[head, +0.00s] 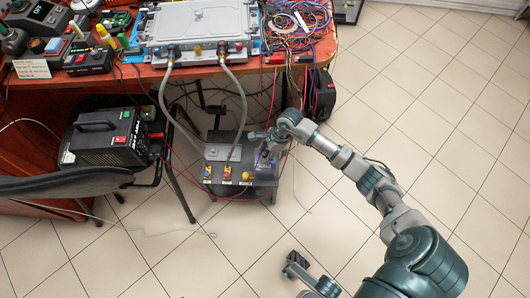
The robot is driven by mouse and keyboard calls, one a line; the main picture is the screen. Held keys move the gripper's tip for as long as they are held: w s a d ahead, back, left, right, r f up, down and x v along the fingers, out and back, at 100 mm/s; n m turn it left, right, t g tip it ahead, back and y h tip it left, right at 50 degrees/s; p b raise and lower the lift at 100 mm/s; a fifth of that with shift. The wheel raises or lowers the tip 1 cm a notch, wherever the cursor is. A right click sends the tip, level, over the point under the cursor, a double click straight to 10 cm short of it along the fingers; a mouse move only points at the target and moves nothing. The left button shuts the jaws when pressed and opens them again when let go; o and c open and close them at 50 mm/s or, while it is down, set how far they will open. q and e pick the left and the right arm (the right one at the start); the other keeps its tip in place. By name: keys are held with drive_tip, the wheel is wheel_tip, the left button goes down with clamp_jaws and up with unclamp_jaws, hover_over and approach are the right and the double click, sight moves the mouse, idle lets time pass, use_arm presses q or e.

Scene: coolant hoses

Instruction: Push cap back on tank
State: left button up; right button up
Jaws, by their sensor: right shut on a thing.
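A grey coolant unit (222,153) stands on the floor below the table, with yellow and red fittings on its front. A bluish tank (266,168) sits at its right side. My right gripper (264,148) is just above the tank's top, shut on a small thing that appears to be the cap. The fingers mostly hide the cap, and I cannot tell whether it touches the tank opening. At the bottom edge, a grey and teal part that looks like my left gripper (292,268) shows, away from the unit. Its finger state is unclear.
Two grey hoses (241,105) run from the metal plate (200,22) on the orange table down to the unit. A black power unit (108,137) and a chair (70,183) stand at left. Wires (297,22) clutter the table. The tiled floor at right is clear.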

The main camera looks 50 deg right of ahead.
drive_tip(key=shift+f, duration=0.15)
idle(0.6)
drive_tip(key=o, duration=1)
drive_tip(key=shift+o, duration=0.5)
drive_tip(key=shift+o, duration=0.9)
